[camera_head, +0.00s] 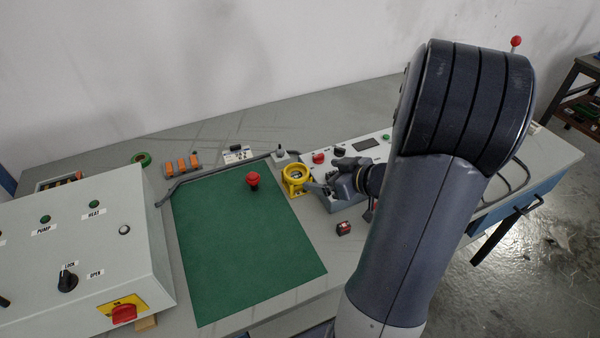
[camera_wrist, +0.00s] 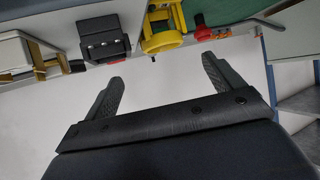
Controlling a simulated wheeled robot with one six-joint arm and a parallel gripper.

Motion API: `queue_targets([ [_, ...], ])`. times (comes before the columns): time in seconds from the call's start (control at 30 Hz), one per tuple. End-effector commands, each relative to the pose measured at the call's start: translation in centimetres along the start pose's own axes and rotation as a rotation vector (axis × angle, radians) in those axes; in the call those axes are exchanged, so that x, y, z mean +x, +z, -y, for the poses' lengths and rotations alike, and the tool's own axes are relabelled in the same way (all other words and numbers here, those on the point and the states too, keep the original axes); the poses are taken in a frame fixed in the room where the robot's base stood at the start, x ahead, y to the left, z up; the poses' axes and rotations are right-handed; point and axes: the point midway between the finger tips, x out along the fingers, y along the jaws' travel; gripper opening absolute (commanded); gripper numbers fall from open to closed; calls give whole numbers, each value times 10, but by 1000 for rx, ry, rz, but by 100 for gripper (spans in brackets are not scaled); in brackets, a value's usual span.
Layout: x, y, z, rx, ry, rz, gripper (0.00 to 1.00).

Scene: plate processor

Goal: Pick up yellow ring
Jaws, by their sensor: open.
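The yellow ring (camera_head: 295,177) stands on the table at the right edge of the green mat (camera_head: 240,250). In the wrist view the yellow ring (camera_wrist: 163,40) shows at the top middle, partly cut off by the frame edge. My gripper (camera_head: 312,188) is just right of the ring in the head view, its fingers pointing left. In the wrist view my gripper (camera_wrist: 162,75) has its two fingers wide apart with nothing between them. The ring lies beyond the fingertips, apart from them.
A red knob (camera_head: 253,179) stands on the mat. A small black and red block (camera_head: 343,228) sits right of the mat. A grey control box (camera_head: 80,250) fills the left. A panel with buttons (camera_head: 345,150) stands behind my gripper.

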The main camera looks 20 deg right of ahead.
Motion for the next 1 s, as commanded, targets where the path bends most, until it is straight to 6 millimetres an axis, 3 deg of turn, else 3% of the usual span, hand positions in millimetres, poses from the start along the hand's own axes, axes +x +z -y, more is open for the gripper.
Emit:
queue_targets([
  [0.1,21,2,1,-2,-4,0,88],
  [0.37,40,1,2,-1,-2,0,88],
  [0.67,81,1,6,-2,-2,0,88],
  [1.0,86,0,5,-1,1,-1,87],
])
